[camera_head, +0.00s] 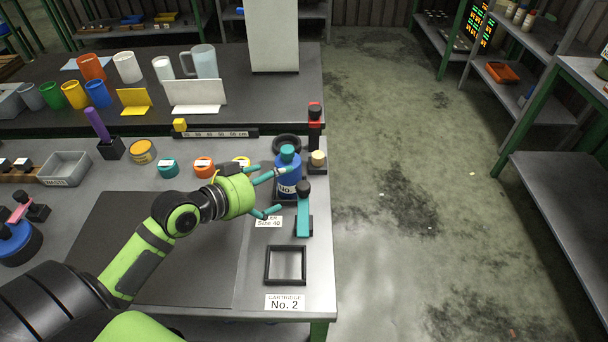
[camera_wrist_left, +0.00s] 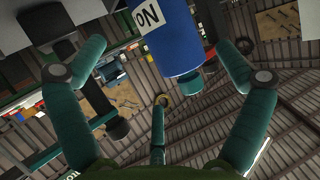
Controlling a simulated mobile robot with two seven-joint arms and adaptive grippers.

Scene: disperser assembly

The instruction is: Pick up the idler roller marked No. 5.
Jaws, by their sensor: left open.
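A blue cylinder (camera_head: 288,184) with a teal top and a white label starting "No." stands near the bench's right edge. Its number is not readable, so I cannot tell if it is the No. 5 roller. My left gripper (camera_head: 283,190) comes from the left with its teal fingers spread beside the cylinder. In the left wrist view the cylinder (camera_wrist_left: 168,38) shows between the open fingers of the gripper (camera_wrist_left: 160,50), its label upside down. I cannot tell whether any finger touches it. The right gripper is out of view.
A teal piece with a black knob (camera_head: 304,216) stands just right of the fingers. A black-red post (camera_head: 315,125) and dark ring (camera_head: 287,143) stand behind. A square black frame (camera_head: 268,265) and "CARTRIDGE No. 2" card (camera_head: 285,303) lie in front. The dark mat (camera_head: 200,265) is bare.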

